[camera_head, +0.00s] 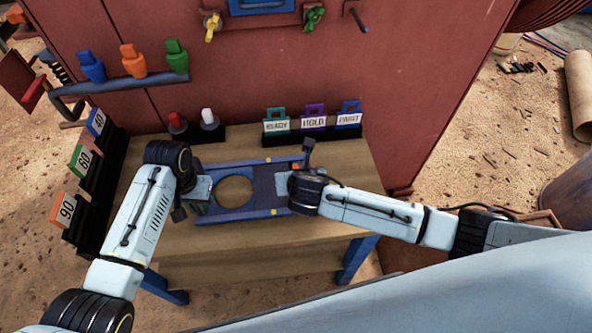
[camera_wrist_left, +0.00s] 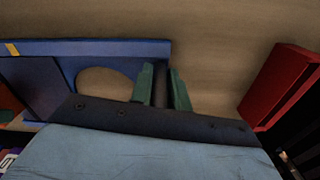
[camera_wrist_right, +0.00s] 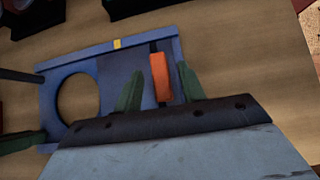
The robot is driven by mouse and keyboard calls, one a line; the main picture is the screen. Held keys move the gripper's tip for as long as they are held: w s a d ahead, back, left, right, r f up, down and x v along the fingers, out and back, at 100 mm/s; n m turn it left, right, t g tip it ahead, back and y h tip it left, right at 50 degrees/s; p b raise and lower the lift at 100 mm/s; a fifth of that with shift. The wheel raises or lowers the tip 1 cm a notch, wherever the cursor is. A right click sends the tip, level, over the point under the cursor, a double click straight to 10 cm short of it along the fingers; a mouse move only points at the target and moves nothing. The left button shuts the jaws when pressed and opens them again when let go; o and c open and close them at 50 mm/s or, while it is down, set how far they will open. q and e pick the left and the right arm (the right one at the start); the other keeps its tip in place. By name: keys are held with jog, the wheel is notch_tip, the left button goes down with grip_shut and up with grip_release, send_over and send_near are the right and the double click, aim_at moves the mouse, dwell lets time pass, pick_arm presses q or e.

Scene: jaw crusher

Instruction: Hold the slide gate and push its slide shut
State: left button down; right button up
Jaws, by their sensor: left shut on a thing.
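The slide gate (camera_head: 240,212) is a blue frame lying flat on the wooden table, with a round opening in its left part. Its dark slide (camera_head: 264,182) sits to the right of the opening, which looks uncovered. My left gripper (camera_head: 203,197) is at the frame's left end; in the left wrist view its green fingers (camera_wrist_left: 162,88) are closed on a dark grip of the slide gate. My right gripper (camera_head: 290,186) is over the right end. In the right wrist view its green fingers (camera_wrist_right: 158,90) are apart, with the slide's orange handle (camera_wrist_right: 160,77) between them and gaps visible.
READY, HOLD and FIRST tags (camera_head: 312,120) stand along the table's back, beside a red and a white knob (camera_head: 194,124). Numbered blocks (camera_head: 83,166) stand in a dark rack at left. A red machine wall (camera_head: 380,70) rises behind. The table's front strip (camera_head: 260,245) is clear.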

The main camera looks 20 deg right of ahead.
jog(key=shift+x, duration=1.75)
grip_shut()
jog(key=shift+a, duration=0.1)
